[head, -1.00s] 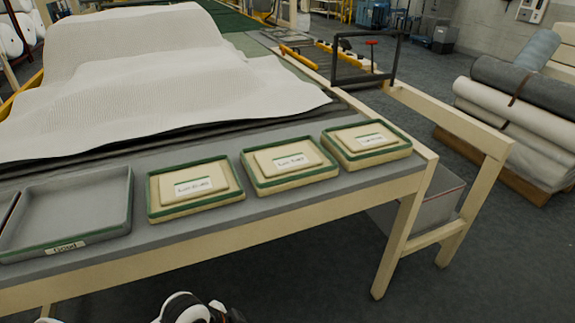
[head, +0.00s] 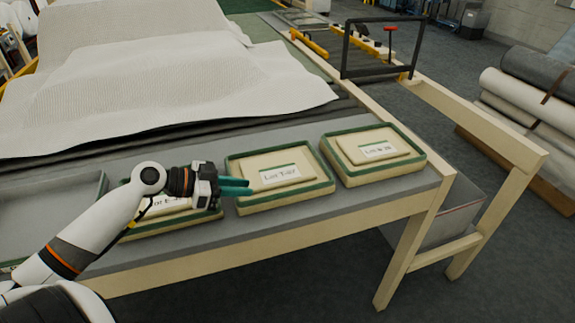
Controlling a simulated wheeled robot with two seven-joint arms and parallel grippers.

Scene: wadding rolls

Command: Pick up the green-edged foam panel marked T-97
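The middle green-edged foam panel (head: 290,197) lies on the grey table top, and its label seems to read Lot T-97. Another green-edged panel (head: 377,172) lies to its right, with a label ending in what looks like 28. A third panel (head: 165,226) lies to the left, partly covered by my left arm. My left gripper (head: 249,187) points right, its teal fingertips over or beside the left rim of the middle panel. I cannot tell whether they touch it, or how far apart the fingers are. My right gripper is out of view.
A grey tray (head: 50,199) with a partly hidden front stands at the left. White wadding (head: 160,85) covers the table behind the panels. A black frame (head: 345,50) stands at the back right. Fabric rolls (head: 530,105) lie on the right.

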